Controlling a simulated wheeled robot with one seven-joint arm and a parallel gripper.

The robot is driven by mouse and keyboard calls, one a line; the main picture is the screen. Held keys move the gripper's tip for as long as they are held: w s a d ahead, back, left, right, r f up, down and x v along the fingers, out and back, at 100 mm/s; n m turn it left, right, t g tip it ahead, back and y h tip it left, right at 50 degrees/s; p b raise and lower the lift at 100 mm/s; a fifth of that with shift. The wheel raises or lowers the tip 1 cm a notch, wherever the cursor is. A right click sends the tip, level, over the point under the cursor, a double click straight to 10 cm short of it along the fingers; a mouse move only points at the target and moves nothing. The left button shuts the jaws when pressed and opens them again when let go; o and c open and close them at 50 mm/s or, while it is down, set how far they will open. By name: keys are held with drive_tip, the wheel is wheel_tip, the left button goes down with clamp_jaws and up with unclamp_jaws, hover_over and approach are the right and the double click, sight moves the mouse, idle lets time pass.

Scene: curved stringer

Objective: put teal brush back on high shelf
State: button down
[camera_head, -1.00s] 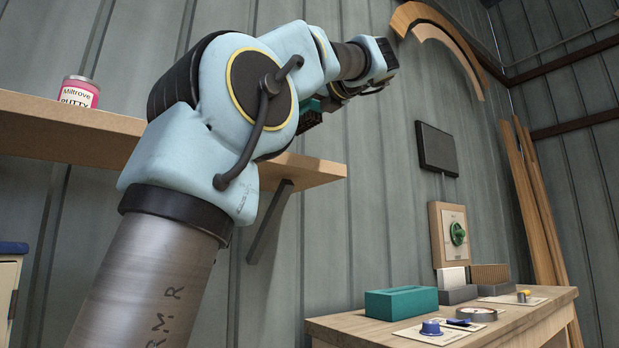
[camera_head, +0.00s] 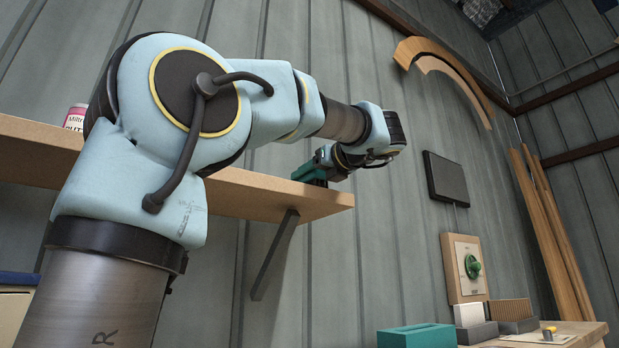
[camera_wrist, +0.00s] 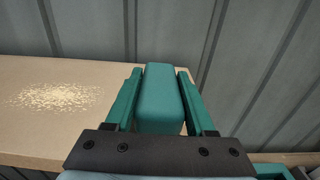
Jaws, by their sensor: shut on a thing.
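The teal brush (camera_wrist: 158,92) shows in the wrist view as a rounded teal block between the two fingers of my gripper (camera_wrist: 158,104). My gripper is shut on it. In the head view my gripper (camera_head: 315,169) is at the right end of the high shelf (camera_head: 285,198), with teal showing just at or above the shelf's edge. In the wrist view the wooden shelf top (camera_wrist: 50,125) lies left of and beneath the brush. I cannot tell whether the brush touches the shelf. Its underside is hidden.
A patch of pale shavings (camera_wrist: 58,97) lies on the shelf, left of my gripper. A pink-labelled putty can (camera_head: 75,117) stands at the shelf's far left. The grey wall (camera_wrist: 160,30) is close behind. A bench below holds a teal box (camera_head: 415,336).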

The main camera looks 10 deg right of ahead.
drive_tip(key=shift+f, duration=0.15)
drive_tip(key=shift+c, duration=1.2)
unclamp_jaws()
drive_tip(key=b+v, duration=0.3)
drive_tip(key=v, duration=0.9)
drive_tip(key=shift+d, duration=0.1)
